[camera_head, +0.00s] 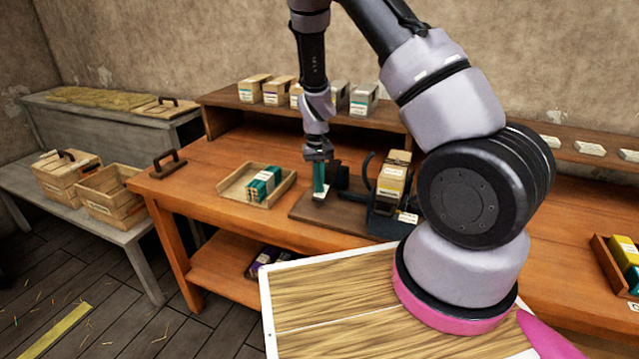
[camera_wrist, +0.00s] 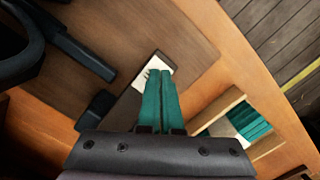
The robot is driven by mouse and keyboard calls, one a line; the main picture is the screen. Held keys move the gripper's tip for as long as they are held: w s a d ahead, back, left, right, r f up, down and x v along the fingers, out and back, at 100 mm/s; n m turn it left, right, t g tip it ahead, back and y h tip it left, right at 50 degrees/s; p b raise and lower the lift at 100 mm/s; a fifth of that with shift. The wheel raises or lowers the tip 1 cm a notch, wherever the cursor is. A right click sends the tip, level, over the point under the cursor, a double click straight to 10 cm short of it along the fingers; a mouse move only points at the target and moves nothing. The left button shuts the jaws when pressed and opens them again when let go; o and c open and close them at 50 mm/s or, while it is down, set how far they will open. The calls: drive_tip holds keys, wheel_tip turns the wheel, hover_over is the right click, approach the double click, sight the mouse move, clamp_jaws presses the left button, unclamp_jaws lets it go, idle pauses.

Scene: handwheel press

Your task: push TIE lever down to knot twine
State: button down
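My gripper (camera_head: 318,153) points down over the brown board on the workbench. The dark press (camera_head: 383,222), carrying a tan block (camera_head: 394,175), stands right of the gripper. In the wrist view a black bar (camera_wrist: 80,52) reaches out from the press's dark curved part. I cannot tell which part is the TIE lever, and no twine is clear.
A wooden tray (camera_head: 232,190) with teal bundles lies left of the gripper. Labelled boxes (camera_head: 278,91) stand on the shelf behind. A dark handle (camera_head: 167,164) is at the bench's left end. A wood-topped panel (camera_head: 330,310) is in front. My arm covers the bench's right-centre.

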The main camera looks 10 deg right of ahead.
drive_tip(key=w, duration=0.1)
drive_tip(key=w+r, duration=0.1)
drive_tip(key=w, duration=0.1)
idle(0.4)
drive_tip(key=shift+r, duration=0.1)
wheel_tip(320, 180, up, 10)
drive_tip(key=w, duration=0.1)
drive_tip(key=shift+r, duration=0.25)
idle(0.3)
